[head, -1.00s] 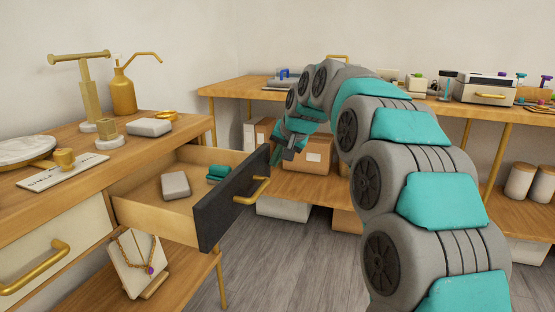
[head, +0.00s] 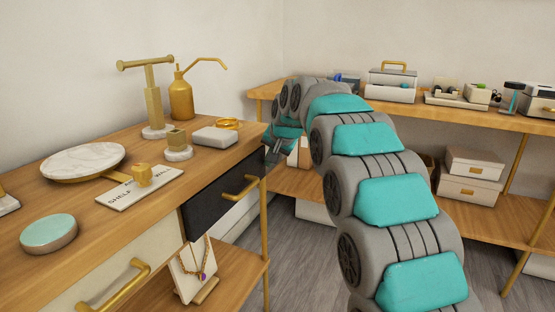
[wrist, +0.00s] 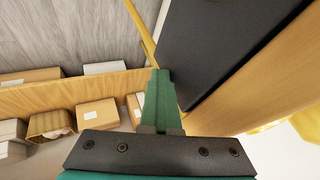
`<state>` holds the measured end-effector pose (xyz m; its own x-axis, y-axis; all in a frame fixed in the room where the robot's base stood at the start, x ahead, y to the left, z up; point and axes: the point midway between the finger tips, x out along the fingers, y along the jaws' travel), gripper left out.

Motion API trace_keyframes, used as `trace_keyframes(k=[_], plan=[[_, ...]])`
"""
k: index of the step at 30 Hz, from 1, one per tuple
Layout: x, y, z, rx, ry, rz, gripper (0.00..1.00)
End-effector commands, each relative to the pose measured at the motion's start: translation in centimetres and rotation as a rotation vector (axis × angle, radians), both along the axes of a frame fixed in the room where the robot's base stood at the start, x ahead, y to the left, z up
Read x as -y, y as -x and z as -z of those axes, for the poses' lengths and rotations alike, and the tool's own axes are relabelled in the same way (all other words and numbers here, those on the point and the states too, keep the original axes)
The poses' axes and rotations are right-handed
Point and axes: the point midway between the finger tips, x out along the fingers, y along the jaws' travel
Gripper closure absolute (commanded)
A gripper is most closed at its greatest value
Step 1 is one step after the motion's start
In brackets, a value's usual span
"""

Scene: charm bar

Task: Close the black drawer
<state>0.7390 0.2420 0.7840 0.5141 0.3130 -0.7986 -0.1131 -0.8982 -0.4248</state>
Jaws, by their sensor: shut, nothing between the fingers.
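The black drawer (head: 222,192) has its dark front under the wooden top, in line with the cream drawer front beside it. No open interior shows, and it looks flush or nearly so. Its gold handle (head: 240,187) is on the front. The dark front also fills the upper right of the wrist view (wrist: 225,40). My gripper (head: 272,160) is shut and empty at the right end of the drawer front, near the table corner. Its fingers (wrist: 160,78) lie beside the dark front in the wrist view; whether they touch it I cannot tell.
The wooden counter (head: 90,200) holds a marble tray (head: 83,160), a gold dispenser (head: 181,98), a grey box (head: 215,136) and a teal-topped disc (head: 49,231). A necklace stand (head: 187,274) is below. A second table (head: 440,110) with boxes stands behind. Grey floor lies between.

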Motion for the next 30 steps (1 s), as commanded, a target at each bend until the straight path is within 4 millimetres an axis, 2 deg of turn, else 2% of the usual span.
trace_keyframes(k=[4,14,20,24,30], plan=[[-0.7,-0.3,-0.2,0.002,0.0,-0.001,1.0],[-0.5,-0.2,0.0,0.0,0.0,0.0,1.0],[0.9,0.2,0.2,-0.001,-0.001,0.002,1.0],[2.6,0.7,0.2,-0.001,-0.002,0.002,1.0],[3.8,3.0,-4.0,0.008,-0.003,0.001,1.0]])
